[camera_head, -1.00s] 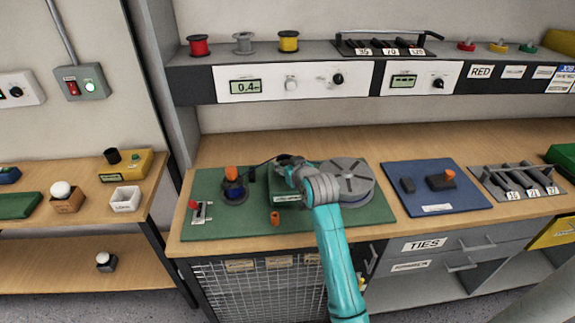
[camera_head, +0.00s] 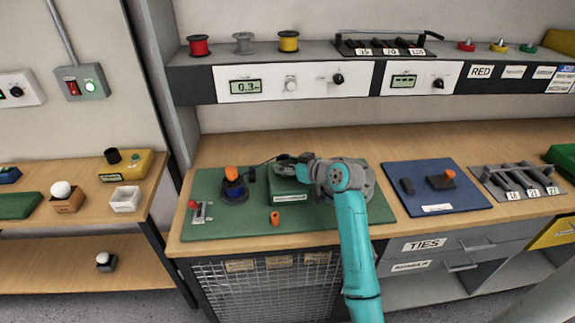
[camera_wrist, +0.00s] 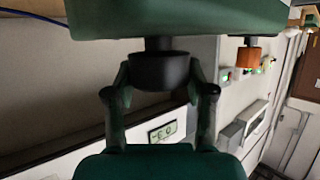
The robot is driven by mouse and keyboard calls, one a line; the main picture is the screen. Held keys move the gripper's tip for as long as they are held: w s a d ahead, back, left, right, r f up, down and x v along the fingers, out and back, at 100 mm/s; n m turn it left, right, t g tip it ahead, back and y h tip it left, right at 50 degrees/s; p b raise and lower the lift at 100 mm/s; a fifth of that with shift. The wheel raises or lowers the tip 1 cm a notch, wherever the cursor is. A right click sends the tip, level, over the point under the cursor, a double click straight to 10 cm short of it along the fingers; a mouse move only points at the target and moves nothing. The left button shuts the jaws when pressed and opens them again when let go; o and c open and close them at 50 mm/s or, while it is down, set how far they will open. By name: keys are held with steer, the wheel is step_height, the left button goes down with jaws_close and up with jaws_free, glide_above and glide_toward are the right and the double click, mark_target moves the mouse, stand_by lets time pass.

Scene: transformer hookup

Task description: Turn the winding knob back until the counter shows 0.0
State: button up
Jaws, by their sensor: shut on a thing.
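The counter (camera_head: 245,87) on the shelf panel reads 0.3. In the wrist view it also shows, upside down (camera_wrist: 164,132). My gripper (camera_wrist: 158,75) is shut on a black round knob (camera_wrist: 160,70), one finger on each side. The knob stands on a short dark stem from a green box (camera_wrist: 175,18). In the head view the green box (camera_head: 292,197) sits on the green mat, and my gripper (camera_head: 283,160) is over its back edge. The knob is hidden there by my gripper and arm.
A grey disc lies partly behind my arm. A blue mat (camera_head: 470,203) is to the right.

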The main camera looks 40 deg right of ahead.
steer(key=shift+f, duration=0.1)
steer(key=o, duration=1.2)
steer(key=v, duration=1.2)
